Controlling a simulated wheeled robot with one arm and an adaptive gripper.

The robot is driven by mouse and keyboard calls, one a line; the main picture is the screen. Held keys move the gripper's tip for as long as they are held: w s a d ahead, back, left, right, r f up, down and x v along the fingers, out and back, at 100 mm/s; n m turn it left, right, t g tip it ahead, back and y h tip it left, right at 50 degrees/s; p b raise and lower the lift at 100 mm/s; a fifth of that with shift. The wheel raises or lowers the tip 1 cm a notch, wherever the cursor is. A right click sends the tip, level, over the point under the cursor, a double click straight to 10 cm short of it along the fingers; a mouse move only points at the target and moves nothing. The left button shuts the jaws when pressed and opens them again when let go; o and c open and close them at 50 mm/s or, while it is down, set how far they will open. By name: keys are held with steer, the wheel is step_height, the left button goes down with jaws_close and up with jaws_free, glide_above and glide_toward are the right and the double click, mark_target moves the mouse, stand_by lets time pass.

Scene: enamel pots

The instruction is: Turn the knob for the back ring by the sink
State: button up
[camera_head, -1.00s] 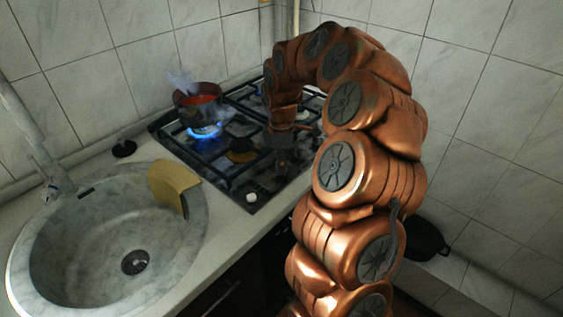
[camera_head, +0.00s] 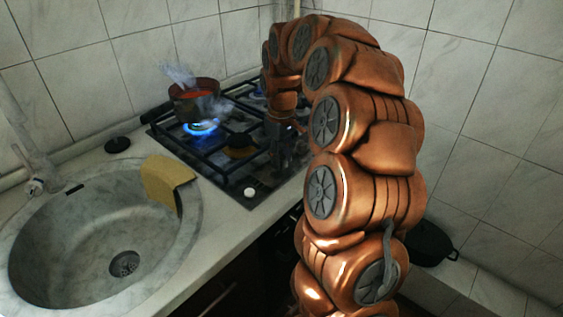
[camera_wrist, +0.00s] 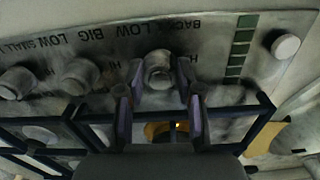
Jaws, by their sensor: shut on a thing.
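The stove knob (camera_wrist: 158,65) beside the printed "BACK LOW" is between the two fingers of my gripper (camera_wrist: 160,78) in the wrist view. The fingers are shut on its sides. In the head view my gripper (camera_head: 288,150) is over the front right of the stove (camera_head: 225,178), and my arm hides the held knob. The back ring by the sink burns with a blue flame (camera_head: 200,127). A dark red pot (camera_head: 194,103) with reddish contents steams over it.
More knobs (camera_wrist: 78,76) stand along the panel on one side of the held one. A white button (camera_head: 250,192) is at the stove's sink-side front corner. A yellow cloth (camera_head: 167,180) hangs over the rim of the round sink (camera_head: 60,270). Black grates stand close to my fingers.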

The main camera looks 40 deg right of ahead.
steer(key=m+b, duration=0.2)
steer(key=m, duration=0.2)
steer(key=shift+d+f+m, duration=0.1)
steer(key=shift+m, duration=0.2)
steer(key=shift+m+b, duration=0.6)
steer(key=shift+m, duration=1.3)
steer(key=o, duration=1.2)
steer(key=shift+c, duration=0.2)
steer(key=shift+r, duration=0.25)
step_height(320, 180, up, 12)
steer(key=shift+f, duration=0.1)
